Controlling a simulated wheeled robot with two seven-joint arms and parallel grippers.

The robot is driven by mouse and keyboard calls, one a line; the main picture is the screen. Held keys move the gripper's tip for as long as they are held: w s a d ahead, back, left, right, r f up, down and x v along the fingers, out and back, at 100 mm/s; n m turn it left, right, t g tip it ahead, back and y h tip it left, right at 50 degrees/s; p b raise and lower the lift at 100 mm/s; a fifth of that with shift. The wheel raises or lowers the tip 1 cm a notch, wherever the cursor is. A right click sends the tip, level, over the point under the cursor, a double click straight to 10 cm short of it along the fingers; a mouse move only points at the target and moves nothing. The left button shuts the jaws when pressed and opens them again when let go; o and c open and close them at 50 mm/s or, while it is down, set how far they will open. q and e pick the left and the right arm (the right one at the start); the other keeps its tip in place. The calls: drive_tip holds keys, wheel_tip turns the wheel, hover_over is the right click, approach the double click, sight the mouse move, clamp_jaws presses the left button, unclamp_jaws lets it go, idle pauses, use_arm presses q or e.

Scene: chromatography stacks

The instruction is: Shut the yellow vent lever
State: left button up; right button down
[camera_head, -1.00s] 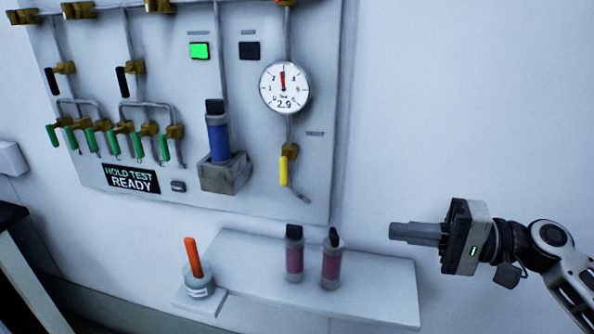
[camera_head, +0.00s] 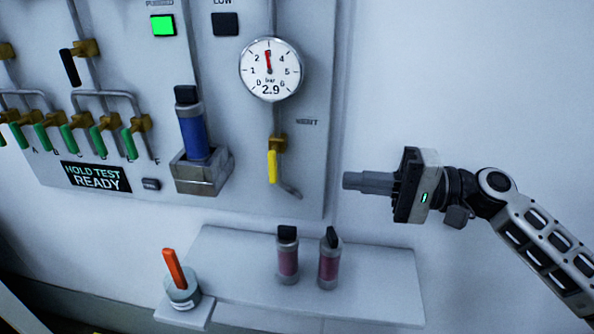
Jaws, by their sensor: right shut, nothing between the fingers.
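The yellow vent lever (camera_head: 272,167) hangs straight down from a brass valve (camera_head: 277,144) on the grey panel, below the gauge. The lever lies in line with the pipe, and a short bent outlet runs from it to the lower right. The label beside it reads "VENT". My right gripper (camera_head: 346,181) is shut and empty, pointing left, to the right of the lever and apart from it. My left gripper is not in view.
The round gauge (camera_head: 271,69) reads 2.9. A blue column (camera_head: 193,135) sits in a grey holder left of the lever. Two pink cartridges (camera_head: 288,257) (camera_head: 329,261) stand on the white shelf (camera_head: 378,280) below, near an orange-handled item (camera_head: 174,270). The wall at right is clear.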

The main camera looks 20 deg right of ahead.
sight(277, 180)
use_arm(q)
drive_tip(key=p, duration=0.2)
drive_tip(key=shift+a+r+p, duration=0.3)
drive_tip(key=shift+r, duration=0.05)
use_arm(e)
drive_tip(key=x, duration=1)
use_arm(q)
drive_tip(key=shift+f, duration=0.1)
use_arm(e)
drive_tip(key=shift+f, duration=0.1)
drive_tip(key=shift+w+a+f+t+y+b, duration=0.4)
drive_tip(key=shift+a+f+y+b, duration=0.25)
drive_tip(key=shift+b, duration=2.4)
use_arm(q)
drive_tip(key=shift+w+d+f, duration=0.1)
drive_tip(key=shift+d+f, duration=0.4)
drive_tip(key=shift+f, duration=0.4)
use_arm(e)
drive_tip(key=shift+a, duration=0.1)
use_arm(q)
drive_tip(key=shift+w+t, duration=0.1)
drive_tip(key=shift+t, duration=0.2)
use_arm(e)
drive_tip(key=shift+w+a, duration=0.15)
